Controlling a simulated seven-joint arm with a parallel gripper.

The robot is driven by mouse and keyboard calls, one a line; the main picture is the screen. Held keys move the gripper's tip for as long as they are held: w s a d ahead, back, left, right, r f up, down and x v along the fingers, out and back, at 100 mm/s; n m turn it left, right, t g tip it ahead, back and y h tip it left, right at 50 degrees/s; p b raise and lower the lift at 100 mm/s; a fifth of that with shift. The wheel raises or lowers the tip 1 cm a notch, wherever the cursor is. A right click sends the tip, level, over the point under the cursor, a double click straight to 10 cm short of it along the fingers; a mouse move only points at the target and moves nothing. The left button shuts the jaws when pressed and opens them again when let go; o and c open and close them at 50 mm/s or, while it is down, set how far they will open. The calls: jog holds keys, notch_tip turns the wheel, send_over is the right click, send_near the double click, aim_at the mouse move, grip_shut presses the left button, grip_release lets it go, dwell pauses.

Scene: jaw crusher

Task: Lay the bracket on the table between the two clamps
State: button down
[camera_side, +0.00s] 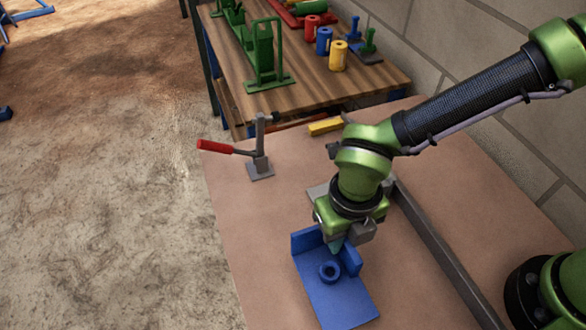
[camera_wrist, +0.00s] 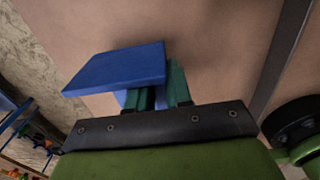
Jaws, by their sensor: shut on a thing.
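The blue bracket (camera_side: 338,298) has a flat plate, a raised ring and upright walls at its far end. My gripper (camera_side: 336,244) points down at its far end and is shut on it. In the wrist view the bracket (camera_wrist: 115,68) sits at the green fingers of my gripper (camera_wrist: 160,88), with part hidden behind them. I cannot tell whether the bracket touches the table (camera_side: 240,215). One clamp (camera_side: 260,165), with a red handle sticking out left, stands on the table beyond the bracket. A grey plate (camera_side: 317,192) shows behind my gripper; whether it belongs to the second clamp is hidden.
A long grey rail (camera_side: 440,250) runs along the table to the right of the bracket. A yellow block (camera_side: 325,126) lies at the far edge. A wooden bench (camera_side: 310,85) behind holds a green frame (camera_side: 264,55) and several coloured parts. The table's left part is clear.

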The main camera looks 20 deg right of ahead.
jog(key=shift+w+a+f, duration=0.1)
jog(key=shift+w+a, duration=0.35)
jog(key=shift+a, duration=0.2)
jog(key=shift+f, duration=1.7)
jog(key=shift+f, duration=0.1)
jog(key=c, duration=1)
grip_release()
jog(key=shift+f, duration=0.1)
jog(key=shift+c, duration=0.2)
